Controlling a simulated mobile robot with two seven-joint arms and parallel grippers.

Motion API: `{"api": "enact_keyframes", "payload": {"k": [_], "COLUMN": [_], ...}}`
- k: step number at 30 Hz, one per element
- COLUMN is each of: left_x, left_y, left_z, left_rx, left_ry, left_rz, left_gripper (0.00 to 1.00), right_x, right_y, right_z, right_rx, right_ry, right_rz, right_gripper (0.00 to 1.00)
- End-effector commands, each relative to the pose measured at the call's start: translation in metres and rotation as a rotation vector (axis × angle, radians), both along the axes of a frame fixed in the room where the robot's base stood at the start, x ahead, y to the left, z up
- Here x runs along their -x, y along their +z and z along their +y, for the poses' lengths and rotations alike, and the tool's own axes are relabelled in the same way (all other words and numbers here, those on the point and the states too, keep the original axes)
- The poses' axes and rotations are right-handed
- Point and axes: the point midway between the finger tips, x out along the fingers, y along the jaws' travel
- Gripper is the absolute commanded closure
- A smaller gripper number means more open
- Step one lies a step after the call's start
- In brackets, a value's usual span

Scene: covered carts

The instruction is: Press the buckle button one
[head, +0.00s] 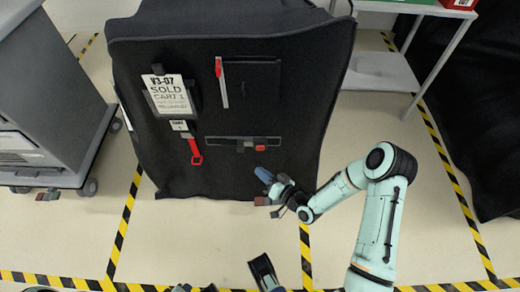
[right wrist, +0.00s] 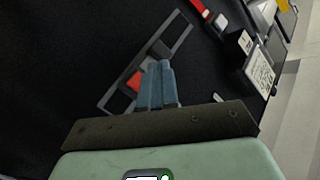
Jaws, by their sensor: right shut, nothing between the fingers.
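The buckle (head: 245,146) is a dark strap across the front of a black covered cart, with a red button (head: 261,143) toward its right end. My right gripper (head: 264,175) is shut and empty, a little below the button in the head view. The fingers (right wrist: 160,68) point at the strap and hide part of it; I cannot tell whether they touch.
The black cover (head: 170,60) also bears a sold tag (head: 168,95), a red pull handle (head: 194,150) and a red-tipped zip (head: 220,80). A grey cart (head: 50,90) stands left, a white shelf (head: 380,70) right. Striped tape (head: 122,230) marks the clear floor.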

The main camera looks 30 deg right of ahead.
Motion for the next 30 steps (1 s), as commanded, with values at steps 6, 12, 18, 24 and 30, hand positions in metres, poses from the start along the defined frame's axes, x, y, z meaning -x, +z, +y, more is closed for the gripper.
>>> {"api": "enact_keyframes", "payload": {"k": [6, 12, 18, 24, 30], "left_x": [0.002, 0.012, 0.015, 0.016, 0.015], "left_y": [-0.017, -0.025, -0.027, -0.027, -0.027], "left_z": [0.006, 0.007, 0.008, 0.008, 0.008], "left_rx": [-0.009, -0.007, -0.007, -0.006, -0.006], "left_ry": [0.009, 0.01, 0.011, 0.011, 0.011], "left_rz": [0.013, 0.047, 0.058, 0.059, 0.059], "left_gripper": [0.57, 0.57, 0.57, 0.57, 0.57], "right_x": [-0.028, -0.044, -0.05, -0.05, -0.05], "right_y": [-0.001, -0.001, -0.001, 0.0, 0.0], "right_z": [-0.018, -0.027, -0.03, -0.031, -0.03], "right_rx": [0.003, 0.002, 0.0, 0.0, -0.001], "right_ry": [-0.002, -0.001, 0.0, 0.0, 0.0], "right_rz": [-0.003, 0.0, 0.001, 0.001, 0.002], "right_gripper": [1.0, 1.0, 1.0, 1.0, 1.0]}}
